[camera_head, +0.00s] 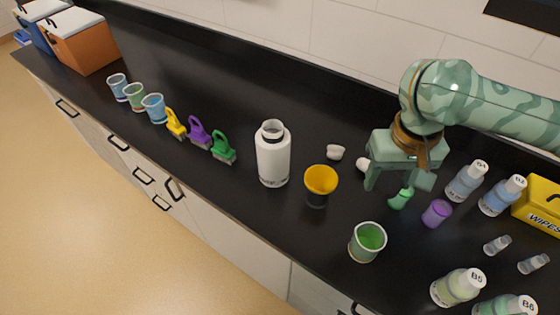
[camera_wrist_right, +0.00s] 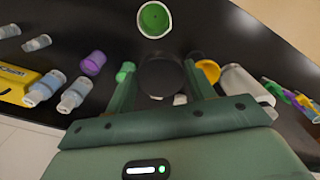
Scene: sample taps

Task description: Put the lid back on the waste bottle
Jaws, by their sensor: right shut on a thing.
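The white bottle (camera_head: 273,160) stands upright on the black counter, its dark-collared mouth uncovered. It also shows in the right wrist view (camera_wrist_right: 245,85), to the right of my fingers. My right gripper (camera_head: 397,180) is above the counter, to the right of the bottle and apart from it. In the wrist view my right gripper (camera_wrist_right: 161,82) is shut on a dark round lid (camera_wrist_right: 160,74) between its fingers. In the head view the lid is hard to tell against the black counter. My left gripper is not in view.
A yellow-and-black cup (camera_head: 320,182) stands between bottle and gripper. A green-filled cup (camera_head: 366,243) is in front, and a small green item (camera_head: 401,199) and purple cup (camera_head: 436,213) are near the gripper. Labelled bottles (camera_head: 466,183) crowd the right. Clips (camera_head: 199,132) lie left of the bottle.

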